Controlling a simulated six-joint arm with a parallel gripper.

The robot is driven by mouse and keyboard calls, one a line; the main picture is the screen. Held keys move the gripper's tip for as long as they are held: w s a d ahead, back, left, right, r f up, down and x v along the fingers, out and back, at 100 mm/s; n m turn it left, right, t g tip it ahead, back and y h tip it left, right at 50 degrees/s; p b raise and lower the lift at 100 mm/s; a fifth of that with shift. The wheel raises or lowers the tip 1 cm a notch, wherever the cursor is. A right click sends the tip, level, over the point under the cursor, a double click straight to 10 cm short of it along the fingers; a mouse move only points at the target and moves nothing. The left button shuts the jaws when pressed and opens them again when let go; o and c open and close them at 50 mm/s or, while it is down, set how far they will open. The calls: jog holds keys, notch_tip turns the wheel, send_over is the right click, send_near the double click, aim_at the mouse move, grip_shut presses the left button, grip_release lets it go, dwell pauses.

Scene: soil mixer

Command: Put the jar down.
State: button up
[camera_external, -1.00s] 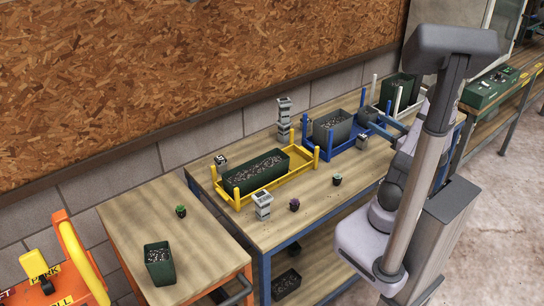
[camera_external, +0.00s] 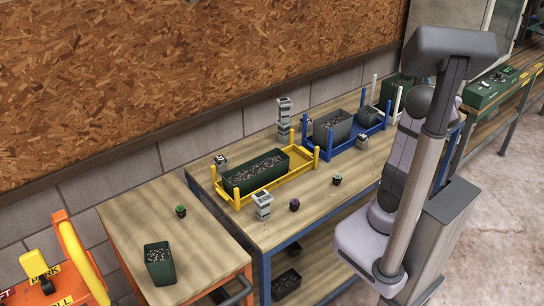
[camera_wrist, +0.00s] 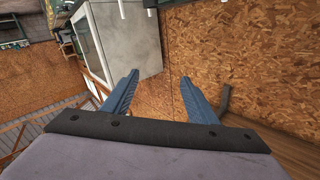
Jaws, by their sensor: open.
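A small dark round vessel, apparently the jar (camera_external: 368,115), stands in the right part of the blue tray (camera_external: 345,148), beside a grey planter of soil (camera_external: 332,127). It looks upright, and nothing holds it. My gripper (camera_wrist: 159,77) shows in the wrist view with its two blue fingers spread wide and nothing between them. In the external view my gripper is hidden behind my folded arm, to the right of the tray. The wrist view faces the board wall and a grey cabinet, and no jar shows in it.
A yellow tray (camera_external: 238,206) with a long green planter (camera_external: 255,170) stands left of the blue tray. A green planter (camera_external: 395,90) stands behind, with white posts by it. Small potted plants (camera_external: 294,205) and grey blocks (camera_external: 263,204) sit near the front edge.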

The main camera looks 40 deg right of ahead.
jog(key=s+d+f+m+g, duration=0.5)
jog(key=s+f+m+g, duration=0.4)
jog(key=s, duration=0.3)
jog(key=s+a+f+m+g+y, duration=0.2)
jog(key=a+f+m+y, duration=0.25)
jog(key=f+m, duration=0.4)
jog(key=w+a+m+t+y+b, duration=0.1)
jog(key=w+a+m+t+y, duration=0.55)
jog(key=w+a, duration=0.8)
jog(key=w+a+r+t+y, duration=0.1)
jog(key=w+a+r+t, duration=0.1)
jog(key=w+r+t, duration=0.45)
jog(key=w+a+r+t+y, duration=0.2)
jog(key=a+r+t, duration=0.15)
jog(key=r, duration=0.65)
send_near(366, 139)
jog(key=shift+n, duration=0.4)
jog(key=w, duration=0.4)
jog(key=shift+w+f, duration=0.3)
jog(key=shift+f, duration=0.1)
jog(key=shift+w+r+p, duration=0.2)
jog(key=shift+w+p, duration=0.85)
jog(key=shift+w, duration=1.95)
jog(key=shift+w+d+f, duration=0.1)
jog(key=shift+w, duration=0.55)
